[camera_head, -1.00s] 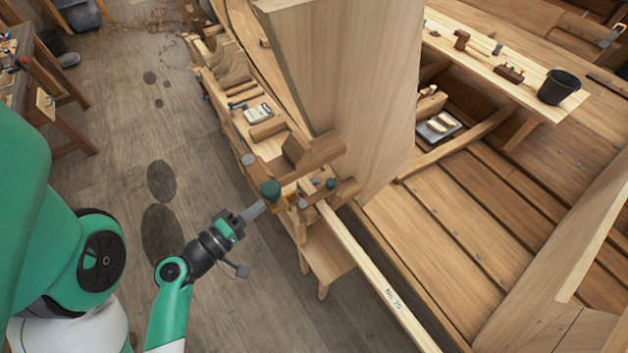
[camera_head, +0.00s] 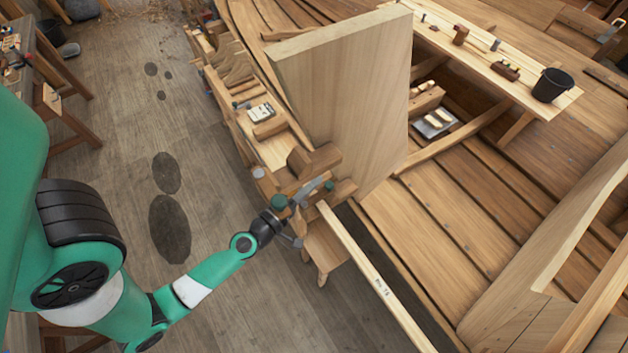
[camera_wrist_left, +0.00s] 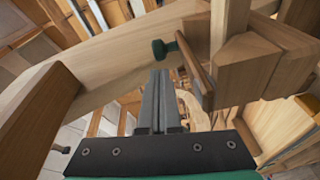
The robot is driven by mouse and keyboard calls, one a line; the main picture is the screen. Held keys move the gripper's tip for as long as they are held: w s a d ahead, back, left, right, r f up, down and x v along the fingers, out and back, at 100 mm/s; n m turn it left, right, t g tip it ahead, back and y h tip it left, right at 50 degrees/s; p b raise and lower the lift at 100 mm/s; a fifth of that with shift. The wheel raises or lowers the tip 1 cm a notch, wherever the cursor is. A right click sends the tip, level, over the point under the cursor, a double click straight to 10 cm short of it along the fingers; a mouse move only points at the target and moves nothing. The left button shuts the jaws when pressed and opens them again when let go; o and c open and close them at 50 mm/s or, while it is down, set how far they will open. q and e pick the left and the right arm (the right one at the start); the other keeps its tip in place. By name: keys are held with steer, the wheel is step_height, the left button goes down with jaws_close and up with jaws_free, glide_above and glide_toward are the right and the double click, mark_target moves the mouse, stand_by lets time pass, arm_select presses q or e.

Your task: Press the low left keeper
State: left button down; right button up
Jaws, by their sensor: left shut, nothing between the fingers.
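I cannot tell for certain which part is the low left keeper. In the head view, my left gripper (camera_head: 314,187) reaches into the wooden fixture (camera_head: 322,158) beside the hull. I cannot tell whether the fingertips touch anything. My right gripper is not in view.
A large upright wooden board (camera_head: 345,90) stands behind the fixture. A long marked batten (camera_head: 378,280) runs from it towards the lower right. A bench plank (camera_head: 480,62) with a black bucket (camera_head: 552,85) is at the upper right. Floor left of the fixture is open.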

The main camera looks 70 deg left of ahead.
arm_select(q)
steer(key=shift+w+d, duration=0.15)
steer(key=shift+f, duration=0.1)
steer(key=shift+b, duration=0.5)
steer(key=shift+w+d+m+h, duration=0.1)
steer(key=shift+m+h, duration=0.2)
steer(key=shift+h, duration=0.2)
